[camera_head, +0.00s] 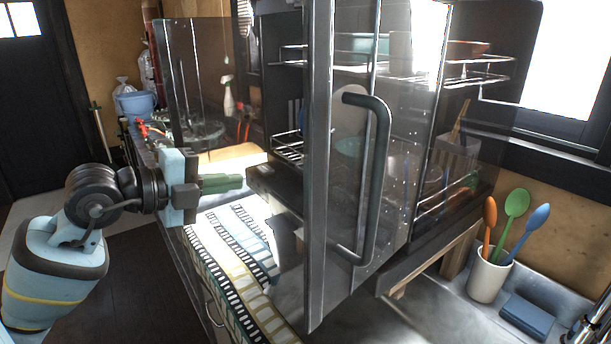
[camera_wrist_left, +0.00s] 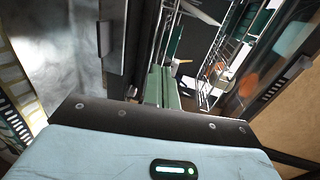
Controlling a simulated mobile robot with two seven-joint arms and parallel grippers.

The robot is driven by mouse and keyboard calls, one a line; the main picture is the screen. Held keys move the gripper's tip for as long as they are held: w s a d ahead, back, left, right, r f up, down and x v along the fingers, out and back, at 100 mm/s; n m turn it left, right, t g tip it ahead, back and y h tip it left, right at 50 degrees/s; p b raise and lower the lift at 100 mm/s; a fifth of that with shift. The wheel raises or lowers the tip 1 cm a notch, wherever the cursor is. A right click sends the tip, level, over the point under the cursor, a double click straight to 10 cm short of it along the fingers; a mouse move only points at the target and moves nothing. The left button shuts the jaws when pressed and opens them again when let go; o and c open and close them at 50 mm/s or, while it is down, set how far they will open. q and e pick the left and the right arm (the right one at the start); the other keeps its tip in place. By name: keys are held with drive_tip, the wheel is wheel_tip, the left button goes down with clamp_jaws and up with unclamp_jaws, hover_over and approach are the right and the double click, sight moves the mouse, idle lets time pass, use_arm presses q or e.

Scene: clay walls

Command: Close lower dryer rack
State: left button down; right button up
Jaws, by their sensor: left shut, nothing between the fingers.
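The dryer is a dark cabinet with glass doors; its near door (camera_head: 345,220) stands open toward me with a dark curved handle (camera_head: 382,180). A lower wire rack (camera_head: 287,147) shows left of this door's edge, partly hidden by it. An upper wire rack (camera_head: 480,78) holds dishes. My left gripper (camera_head: 240,182) is shut and empty, its green fingers pointing right toward the dryer, left of and a little below the lower rack. In the left wrist view, the green fingers (camera_wrist_left: 162,88) are together, with wire racks (camera_wrist_left: 215,75) beyond them. I cannot tell whether they touch anything.
A patterned towel (camera_head: 232,260) lies on the counter below my left gripper. A white cup (camera_head: 489,276) with colored spoons and a blue sponge (camera_head: 527,317) stand at the right. Another glass door (camera_head: 195,80) is open at the left. The near door blocks the middle.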

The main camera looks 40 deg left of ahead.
use_arm(q)
drive_tip(key=shift+w, duration=0.1)
